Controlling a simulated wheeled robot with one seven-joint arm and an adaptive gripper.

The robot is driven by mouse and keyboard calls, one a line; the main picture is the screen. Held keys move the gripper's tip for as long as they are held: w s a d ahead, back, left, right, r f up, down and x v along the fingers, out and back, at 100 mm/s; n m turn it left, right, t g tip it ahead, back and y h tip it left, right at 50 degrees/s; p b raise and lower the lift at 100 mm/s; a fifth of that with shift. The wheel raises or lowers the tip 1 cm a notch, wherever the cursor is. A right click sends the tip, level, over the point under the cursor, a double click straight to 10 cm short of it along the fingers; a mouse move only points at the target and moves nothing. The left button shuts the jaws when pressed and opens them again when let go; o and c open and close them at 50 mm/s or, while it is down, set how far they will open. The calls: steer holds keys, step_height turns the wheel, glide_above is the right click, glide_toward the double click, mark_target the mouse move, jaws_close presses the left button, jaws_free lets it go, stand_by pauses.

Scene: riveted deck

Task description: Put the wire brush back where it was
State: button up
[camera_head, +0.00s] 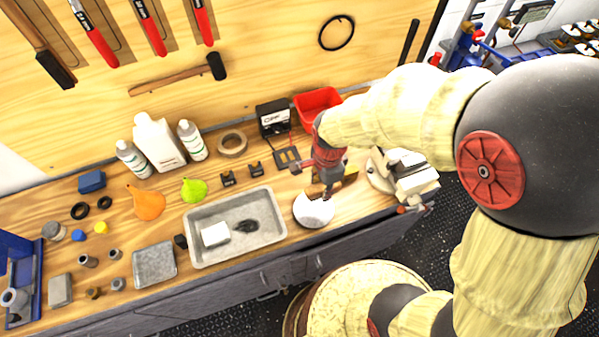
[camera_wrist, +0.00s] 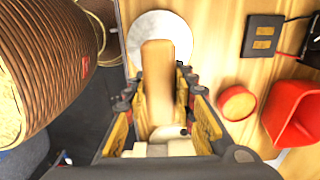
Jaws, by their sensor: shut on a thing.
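The wire brush shows as a tan wooden bar (camera_wrist: 158,70) between the fingers of my gripper (camera_wrist: 162,105) in the wrist view. My gripper is shut on it. Its bristles cannot be made out. In the head view my gripper (camera_head: 328,186) is over the right part of the workbench, and a small tan part of the brush (camera_head: 315,189) shows beside the fingers. A round whitish disc (camera_head: 313,210) lies just below it near the bench's front edge; the bar overlaps this disc (camera_wrist: 150,22) in the wrist view. I cannot tell whether they touch.
A grey metal tray (camera_head: 270,238) holds a white block and a dark item, left of the disc. A vise (camera_head: 405,178) stands right of my gripper. A red bin (camera_head: 303,101) and a black charger (camera_head: 272,118) stand behind. Bottles, funnels and small parts fill the left.

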steer(key=w+a+f+b, duration=0.1)
steer(key=w+a+f, duration=0.25)
steer(key=w, duration=0.35)
glide_above(300, 180)
steer(key=f, duration=0.3)
steer(key=f+b, duration=0.1)
steer(key=f, duration=0.1)
steer(key=shift+s+d+f, duration=0.1)
steer(key=shift+s+f, duration=0.05)
steer(key=shift+s, duration=0.2)
steer(key=shift+w+f, duration=0.25)
steer(key=shift+f, duration=0.15)
steer(key=shift+f+b, duration=0.35)
steer(key=shift+f, duration=1.1)
steer(key=shift+f, duration=0.15)
steer(key=o, duration=1.1)
